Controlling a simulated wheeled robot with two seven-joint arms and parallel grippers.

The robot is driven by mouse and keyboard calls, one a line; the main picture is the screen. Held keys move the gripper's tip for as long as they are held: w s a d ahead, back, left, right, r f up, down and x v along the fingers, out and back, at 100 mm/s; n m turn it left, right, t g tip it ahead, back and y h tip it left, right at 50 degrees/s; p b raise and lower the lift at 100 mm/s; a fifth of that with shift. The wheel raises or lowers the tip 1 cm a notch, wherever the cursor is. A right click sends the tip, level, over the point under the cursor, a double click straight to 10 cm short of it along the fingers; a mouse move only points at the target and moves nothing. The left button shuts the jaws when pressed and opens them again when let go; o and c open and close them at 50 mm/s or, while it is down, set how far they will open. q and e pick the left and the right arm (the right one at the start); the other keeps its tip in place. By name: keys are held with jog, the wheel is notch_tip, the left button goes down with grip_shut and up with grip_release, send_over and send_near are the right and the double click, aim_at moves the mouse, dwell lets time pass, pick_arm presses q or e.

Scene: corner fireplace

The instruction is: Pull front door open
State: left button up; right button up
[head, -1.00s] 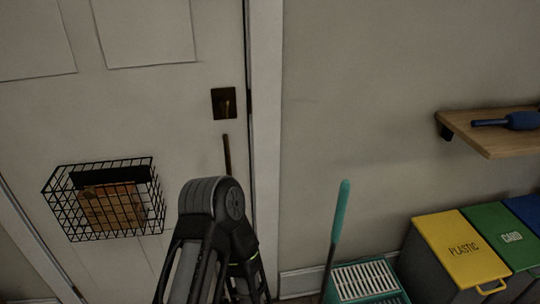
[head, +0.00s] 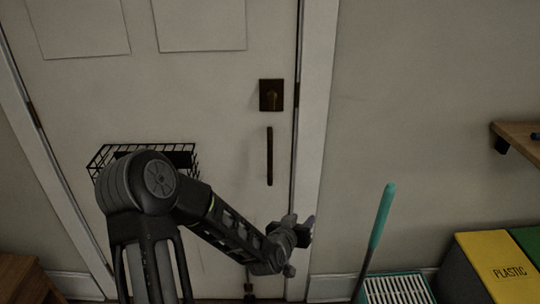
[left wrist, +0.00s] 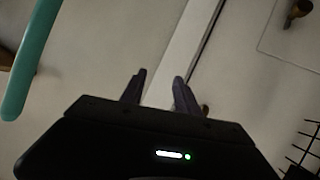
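The white front door (head: 200,85) looks shut in its white frame. A dark vertical bar handle (head: 269,157) is on its right side, below a dark latch plate with a small knob (head: 271,95). My left gripper (head: 304,226) is below and slightly right of the bar handle, in front of the door's right edge. In the left wrist view my left gripper (left wrist: 158,88) has its two fingers apart with nothing between them, facing the pale frame strip. It does not touch the handle. My right gripper is not in view.
A black wire basket (head: 118,155) hangs on the door, partly behind my left arm. To the right stand a teal-handled mop (head: 382,218) with its bucket (head: 398,290), a yellow plastic bin (head: 497,262) and a wooden shelf (head: 521,135). The wall between is bare.

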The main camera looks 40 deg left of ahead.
aim_at(269, 151)
pick_arm(q)
jog(key=a+r+t+y, duration=0.3)
jog(key=a+r+y, duration=0.2)
jog(key=a+r, duration=0.7)
notch_tip(269, 151, up, 3)
jog(key=shift+a+f+n+b, duration=0.2)
jog(key=shift+a+n+b, duration=0.1)
jog(key=shift+b, duration=0.05)
jog(key=shift+s, duration=0.1)
jog(key=shift+p+x, duration=0.45)
jog(key=shift+x, duration=3.5)
jog(key=shift+s, duration=0.1)
jog(key=shift+c, duration=0.4)
grip_shut()
